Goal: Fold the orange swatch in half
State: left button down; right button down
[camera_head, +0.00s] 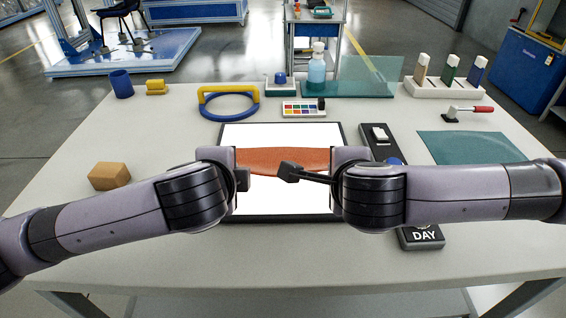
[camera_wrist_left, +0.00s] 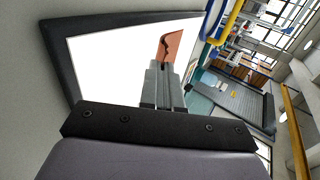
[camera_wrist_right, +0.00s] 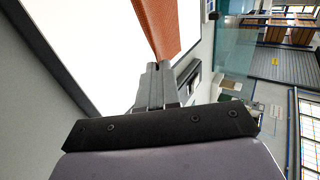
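The orange swatch (camera_head: 275,158) spans between my two grippers over a white lit panel with a dark frame (camera_head: 285,205). Its near edge bows in a curve. My left gripper (camera_head: 242,179) is at its left end; in the left wrist view its fingers (camera_wrist_left: 164,68) are together with the swatch (camera_wrist_left: 173,44) at their tips. My right gripper (camera_head: 288,172) is at the near right part; in the right wrist view its fingers (camera_wrist_right: 156,70) are together against the swatch (camera_wrist_right: 160,25). The pinched edges are hidden by the fingers. My forearms cover parts of the panel's sides.
A teal sheet (camera_head: 463,147) lies at right, near a dark device (camera_head: 380,148) and a DAY label (camera_head: 421,237). A tan block (camera_head: 109,176) sits at left. Behind are a blue ring with a yellow handle (camera_head: 228,105) and a colour palette (camera_head: 303,108).

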pick_arm(q)
jog(key=c, duration=1)
grip_release()
pick_arm(e)
jog(key=c, duration=1)
grip_release()
pick_arm(q)
jog(key=s+r, duration=0.6)
jog(key=r, duration=0.3)
pick_arm(e)
jog(key=s+r, duration=0.6)
jog(key=r, duration=0.3)
